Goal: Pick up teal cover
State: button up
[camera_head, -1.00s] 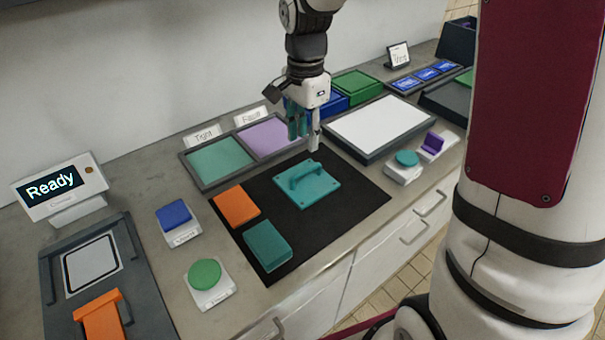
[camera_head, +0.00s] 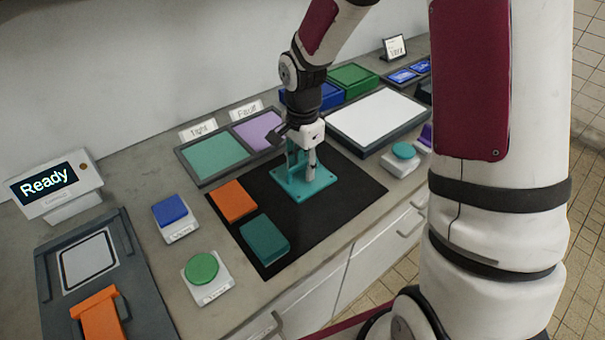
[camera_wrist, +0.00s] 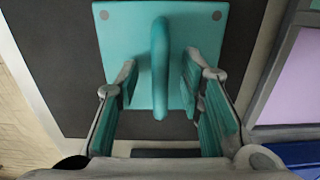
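The teal cover (camera_head: 322,184) is a flat square plate with corner holes and a raised handle. It lies on the black mat (camera_head: 345,205) in the head view. In the wrist view the cover (camera_wrist: 210,40) fills the top middle, and its handle (camera_wrist: 160,65) runs between my fingers. My gripper (camera_head: 304,172) is down over the cover, pointing downward. In the wrist view my gripper (camera_wrist: 160,95) is open, with teal-padded fingers on both sides of the handle and a gap on each side. In the head view the gripper hides most of the handle.
An orange block (camera_head: 232,201) and a darker teal block (camera_head: 264,240) lie on the mat's left part. A two-part tray (camera_head: 197,179) and a white-topped tray (camera_head: 334,129) stand behind. Blue (camera_head: 170,210), green (camera_head: 201,267) and teal (camera_head: 404,150) buttons stand nearby.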

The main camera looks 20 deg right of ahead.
grip_shut()
jog(key=shift+r, duration=0.15)
